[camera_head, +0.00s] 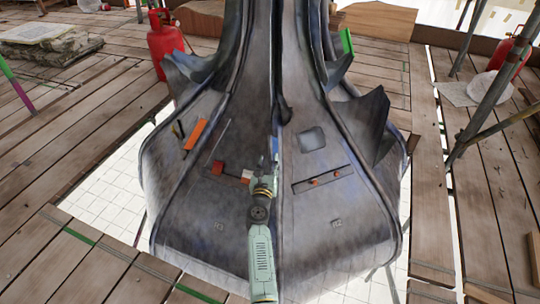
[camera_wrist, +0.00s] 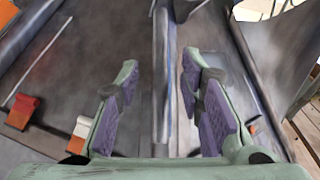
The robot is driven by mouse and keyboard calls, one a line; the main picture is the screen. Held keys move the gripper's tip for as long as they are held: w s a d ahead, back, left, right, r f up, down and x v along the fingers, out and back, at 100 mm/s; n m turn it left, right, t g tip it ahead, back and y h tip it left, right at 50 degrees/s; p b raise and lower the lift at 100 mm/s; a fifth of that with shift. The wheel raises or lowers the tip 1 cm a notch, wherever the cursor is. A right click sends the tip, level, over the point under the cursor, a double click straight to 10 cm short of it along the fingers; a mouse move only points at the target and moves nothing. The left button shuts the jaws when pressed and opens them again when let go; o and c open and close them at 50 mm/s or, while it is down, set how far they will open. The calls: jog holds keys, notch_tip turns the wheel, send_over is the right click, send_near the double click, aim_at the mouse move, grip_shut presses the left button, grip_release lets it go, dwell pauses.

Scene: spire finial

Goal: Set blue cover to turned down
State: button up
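No plainly blue cover shows. The closest match is a grey-blue rounded square panel (camera_head: 312,138) on the spire's right face, and I cannot tell if it is the cover or which way it is turned. In the wrist view part of a similar grey-blue panel (camera_wrist: 240,72) shows behind the right finger. My gripper (camera_wrist: 160,78) is open and empty, its purple pads apart. A vertical rib (camera_wrist: 161,70) of the spire lies between the fingers in the picture. In the head view my gripper (camera_head: 269,160) is in front of the central rib, left of the panel.
On the left face are an orange bar (camera_head: 195,134), a red block (camera_head: 216,168) and a white-and-orange block (camera_head: 246,176). A slotted strip (camera_head: 322,180) with orange knobs lies below the panel. Pointed fins (camera_head: 365,120) jut out at right. Wooden decking surrounds the spire.

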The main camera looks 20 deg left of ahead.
aim_at(270, 156)
jog(key=shift+w+a+b, duration=0.2)
jog(key=shift+w, duration=0.85)
jog(key=shift+w+a+b, duration=0.2)
jog(key=shift+w, duration=0.85)
jog(key=shift+c, duration=0.2)
grip_shut()
